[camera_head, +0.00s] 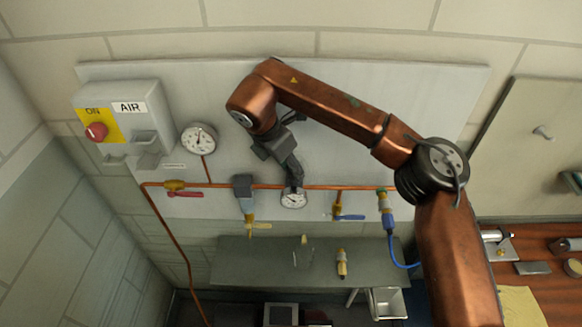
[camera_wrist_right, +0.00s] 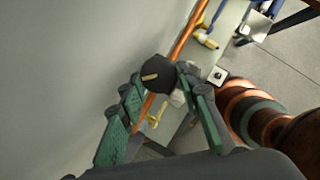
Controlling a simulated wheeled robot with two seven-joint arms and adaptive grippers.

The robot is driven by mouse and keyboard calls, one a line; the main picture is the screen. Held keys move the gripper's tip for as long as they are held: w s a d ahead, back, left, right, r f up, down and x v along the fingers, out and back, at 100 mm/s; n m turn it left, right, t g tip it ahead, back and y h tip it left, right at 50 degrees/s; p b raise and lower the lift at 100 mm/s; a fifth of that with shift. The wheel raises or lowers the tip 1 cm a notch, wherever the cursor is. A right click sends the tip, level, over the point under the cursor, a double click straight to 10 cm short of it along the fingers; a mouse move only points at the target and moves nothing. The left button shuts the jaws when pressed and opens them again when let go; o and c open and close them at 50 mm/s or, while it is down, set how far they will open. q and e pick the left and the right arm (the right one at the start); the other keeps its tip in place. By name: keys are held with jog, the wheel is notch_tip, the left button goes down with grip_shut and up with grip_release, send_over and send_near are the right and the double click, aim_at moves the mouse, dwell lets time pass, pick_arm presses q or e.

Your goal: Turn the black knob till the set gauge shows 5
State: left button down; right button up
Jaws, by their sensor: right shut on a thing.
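The black knob (camera_wrist_right: 158,74), with a pale pointer mark on its face, sits between the fingertips of my right gripper (camera_wrist_right: 157,88) in the right wrist view. The right gripper (camera_head: 292,180) is shut on the knob, reaching down along the wall panel in the head view, where it hides the knob. Just below it is a small round white gauge (camera_head: 293,199); its dial is too small to read. A larger white gauge (camera_head: 199,138) is at the upper left of the panel, its needle near upright. My left gripper is not in view.
A copper pipe (camera_head: 330,187) runs across the panel, with a red-handled valve (camera_head: 184,193) and a blue-handled valve (camera_head: 348,216). A grey AIR switch box (camera_head: 122,118) is at the left. A grey shelf (camera_head: 230,262) is below; a wooden bench (camera_head: 545,285) is at the right.

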jog(key=shift+w, duration=0.1)
dwell(0.3)
jog(key=o, duration=1.1)
jog(key=shift+d, duration=0.1)
jog(key=shift+v, duration=4)
